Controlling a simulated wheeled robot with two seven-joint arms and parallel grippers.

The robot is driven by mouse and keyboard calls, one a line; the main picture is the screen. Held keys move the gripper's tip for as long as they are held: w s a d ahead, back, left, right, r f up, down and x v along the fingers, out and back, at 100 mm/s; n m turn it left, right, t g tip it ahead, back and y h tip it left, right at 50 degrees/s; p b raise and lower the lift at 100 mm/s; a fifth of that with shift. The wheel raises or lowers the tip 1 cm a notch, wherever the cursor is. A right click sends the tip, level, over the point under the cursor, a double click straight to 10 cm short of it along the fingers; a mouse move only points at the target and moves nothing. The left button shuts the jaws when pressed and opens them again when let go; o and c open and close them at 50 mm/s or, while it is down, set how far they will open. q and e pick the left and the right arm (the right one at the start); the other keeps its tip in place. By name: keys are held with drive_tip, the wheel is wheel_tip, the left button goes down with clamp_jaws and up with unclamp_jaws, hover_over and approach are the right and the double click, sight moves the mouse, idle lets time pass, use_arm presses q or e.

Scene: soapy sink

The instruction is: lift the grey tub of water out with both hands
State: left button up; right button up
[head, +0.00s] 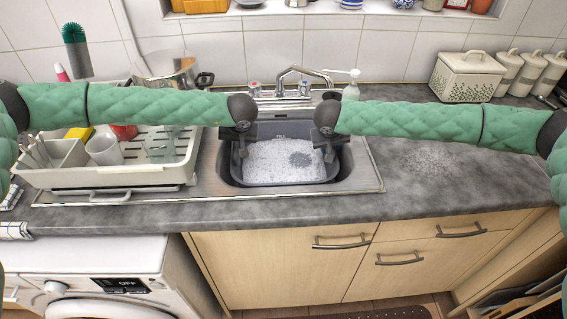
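The grey tub (235,168) sits in the sink basin, filled with water under white suds with a darker patch toward the right. My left gripper (241,150) points down at the tub's left rim. My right gripper (329,151) points down at its right rim. Both appear at or very close to the rim, but the fingers are small and dark, so I cannot tell whether they are open or closed on it. The tub looks level and low in the basin.
A cream dish rack (110,178) with cups fills the left side.

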use_arm(q)
clamp_jaws()
use_arm(e)
clamp_jaws()
idle(1.2)
use_arm(q)
drive_tip(key=shift+w+r, duration=0.1)
use_arm(e)
drive_tip(key=shift+w+r, duration=0.1)
drive_tip(key=shift+w, duration=0.05)
